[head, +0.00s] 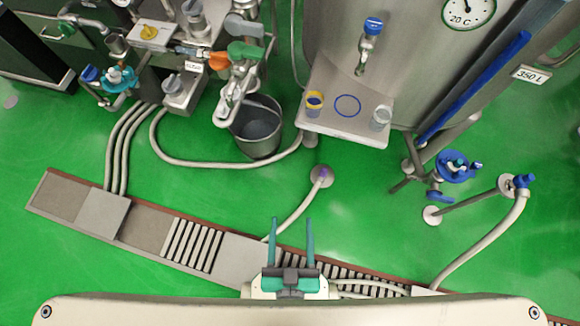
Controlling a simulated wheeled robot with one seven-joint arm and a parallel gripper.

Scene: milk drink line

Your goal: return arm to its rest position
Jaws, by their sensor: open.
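My gripper (291,240) shows at the bottom middle of the head view, with its two teal fingers apart and pointing up the picture. Nothing is between the fingers. Behind it my pale body edge runs along the bottom of the view. The rest of my arm is mostly hidden. The fingers appear over the green floor and the drain channel, apart from the equipment.
A metal shelf (330,118) on the tank holds two small cups, with a blue-handled tap (370,42) above. A steel bucket (258,135) stands left of it. A drain channel (240,258) and hoses cross the floor. Green floor (220,195) is open between.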

